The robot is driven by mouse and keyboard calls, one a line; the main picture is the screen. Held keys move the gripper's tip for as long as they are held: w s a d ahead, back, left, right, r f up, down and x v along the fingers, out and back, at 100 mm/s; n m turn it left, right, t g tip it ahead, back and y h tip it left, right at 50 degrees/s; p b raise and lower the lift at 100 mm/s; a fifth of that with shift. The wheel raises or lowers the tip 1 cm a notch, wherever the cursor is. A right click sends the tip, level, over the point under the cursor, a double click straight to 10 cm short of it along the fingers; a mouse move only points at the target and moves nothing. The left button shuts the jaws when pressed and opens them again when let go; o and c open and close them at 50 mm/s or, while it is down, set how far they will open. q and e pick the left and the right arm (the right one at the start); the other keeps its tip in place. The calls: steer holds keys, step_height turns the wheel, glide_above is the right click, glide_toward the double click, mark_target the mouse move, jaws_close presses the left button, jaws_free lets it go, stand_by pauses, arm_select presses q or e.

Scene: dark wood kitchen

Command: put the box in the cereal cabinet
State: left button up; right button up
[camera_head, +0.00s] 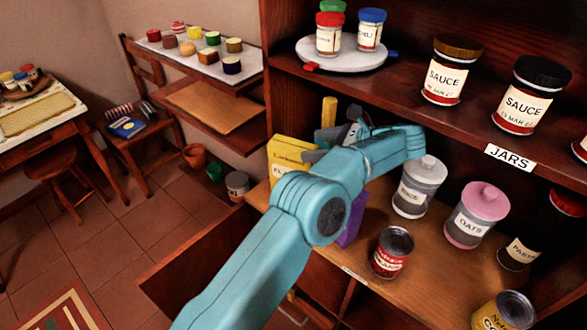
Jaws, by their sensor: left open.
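My left arm reaches in from the bottom, and its left gripper (328,144) is open at the lower shelf's left end, beside and partly in front of a yellow box (290,153). Whether it touches the box cannot be told. The box stands upright with dark print, partly hidden by my arm. A purple box (352,222) stands behind my forearm, mostly hidden. The dark wood cabinet (420,125) has an upper shelf labelled JARS; no cereal label is readable. My right gripper is out of view.
The lower shelf holds a grey-lidded canister (417,190), a pink-lidded oats canister (475,215) and a red can (392,253). Sauce jars (447,75) and a round white tray (345,55) sit above. Floor is open lower left.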

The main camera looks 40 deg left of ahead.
mark_target(296, 145)
arm_select(q)
steer(key=x, duration=0.5)
steer(key=shift+s+a+r+p, duration=0.15)
steer(key=shift+s+r+p, duration=0.15)
steer(key=shift+s+p, duration=0.1)
steer(key=shift+w+a+f, duration=0.1)
steer(key=shift+a, duration=0.05)
steer(key=shift+w, duration=0.1)
jaws_close()
